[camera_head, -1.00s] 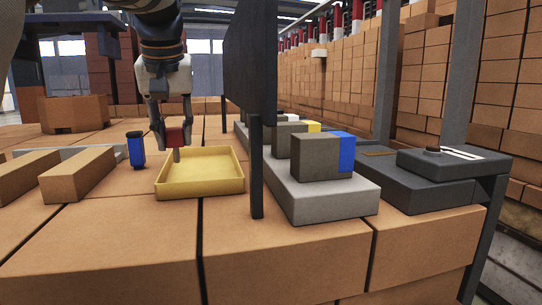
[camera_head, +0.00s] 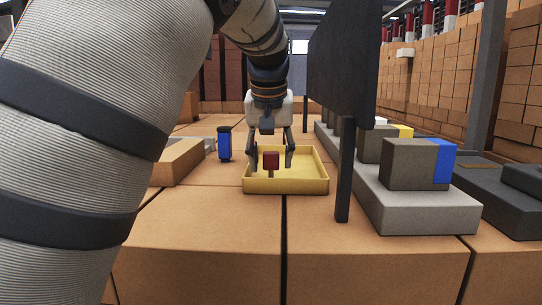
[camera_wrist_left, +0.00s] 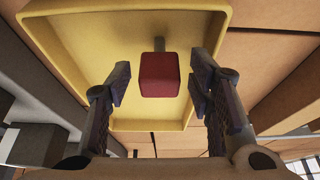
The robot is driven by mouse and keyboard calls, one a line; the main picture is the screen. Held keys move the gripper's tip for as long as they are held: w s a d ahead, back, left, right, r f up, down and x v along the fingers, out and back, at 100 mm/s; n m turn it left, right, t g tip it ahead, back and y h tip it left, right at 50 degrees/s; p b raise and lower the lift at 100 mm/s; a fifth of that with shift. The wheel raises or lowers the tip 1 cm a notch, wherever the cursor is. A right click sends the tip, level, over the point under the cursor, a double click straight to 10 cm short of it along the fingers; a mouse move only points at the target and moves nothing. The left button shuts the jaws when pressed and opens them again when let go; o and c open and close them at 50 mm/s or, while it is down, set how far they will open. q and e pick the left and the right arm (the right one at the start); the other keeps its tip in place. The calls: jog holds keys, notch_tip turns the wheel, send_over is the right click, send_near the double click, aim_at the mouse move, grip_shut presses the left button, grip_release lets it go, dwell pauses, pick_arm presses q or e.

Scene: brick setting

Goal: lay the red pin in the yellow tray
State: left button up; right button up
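The red pin (camera_head: 271,161), a red block head with a short grey shaft, shows within the yellow tray (camera_head: 286,187). In the head view its head is up and its shaft points down; I cannot tell whether it rests on the tray floor. My left gripper (camera_head: 270,164) points down over the tray with its fingers spread on both sides of the pin. In the left wrist view the pin's head (camera_wrist_left: 160,75) sits between the open fingertips (camera_wrist_left: 160,82), with a gap on each side, above the tray (camera_wrist_left: 90,45). My right gripper is not in view.
A blue cylinder (camera_head: 224,144) stands left of the tray, near a brick-coloured block (camera_head: 179,162). A dark upright panel (camera_head: 343,65) on a post (camera_head: 345,170) stands right of the tray. Beyond it, a grey base (camera_head: 415,203) bears grey and blue blocks.

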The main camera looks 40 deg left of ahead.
pick_arm(q)
jog(key=v, duration=1.2)
